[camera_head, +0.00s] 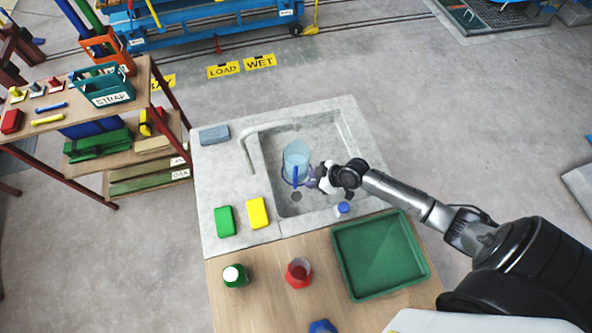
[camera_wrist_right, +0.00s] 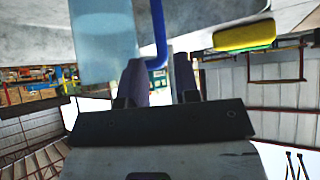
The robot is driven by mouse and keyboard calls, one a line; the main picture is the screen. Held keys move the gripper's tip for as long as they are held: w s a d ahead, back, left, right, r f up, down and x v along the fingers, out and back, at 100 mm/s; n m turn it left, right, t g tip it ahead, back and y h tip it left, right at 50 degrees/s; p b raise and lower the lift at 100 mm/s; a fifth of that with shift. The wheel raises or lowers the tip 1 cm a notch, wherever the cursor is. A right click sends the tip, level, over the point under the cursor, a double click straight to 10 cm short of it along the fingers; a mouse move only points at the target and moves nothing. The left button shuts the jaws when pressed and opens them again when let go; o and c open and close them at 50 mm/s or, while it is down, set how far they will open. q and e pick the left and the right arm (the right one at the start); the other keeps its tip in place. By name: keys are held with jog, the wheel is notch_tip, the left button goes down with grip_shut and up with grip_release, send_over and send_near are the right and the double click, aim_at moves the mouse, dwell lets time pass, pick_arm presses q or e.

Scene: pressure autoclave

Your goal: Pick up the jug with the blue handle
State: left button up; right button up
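The jug (camera_head: 297,155) is clear pale blue with a blue handle (camera_head: 295,176) and is in the sink basin. My right gripper (camera_head: 314,180) is right at the handle, over the basin. In the right wrist view the jug body (camera_wrist_right: 103,38) fills the upper left, and its handle (camera_wrist_right: 159,30) bends in at the gap between my two fingers (camera_wrist_right: 162,82). The fingers are apart, with space showing between them. Contact with the handle cannot be made out. My left gripper is not in view.
The sink (camera_head: 222,170) has a curved faucet (camera_head: 248,150), a green block (camera_head: 225,220) and a yellow block (camera_head: 258,213) on its rim. A small blue-capped bottle (camera_head: 343,209) stands near my right arm. A green tray (camera_head: 341,262) and bottles are on the wooden counter.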

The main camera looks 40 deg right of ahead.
aim_at(296, 168)
jog(key=b+x, duration=0.5)
jog(key=x, duration=0.3)
jog(key=shift+d, duration=0.1)
jog(key=shift+c, duration=0.3)
jog(key=c, duration=0.4)
grip_shut()
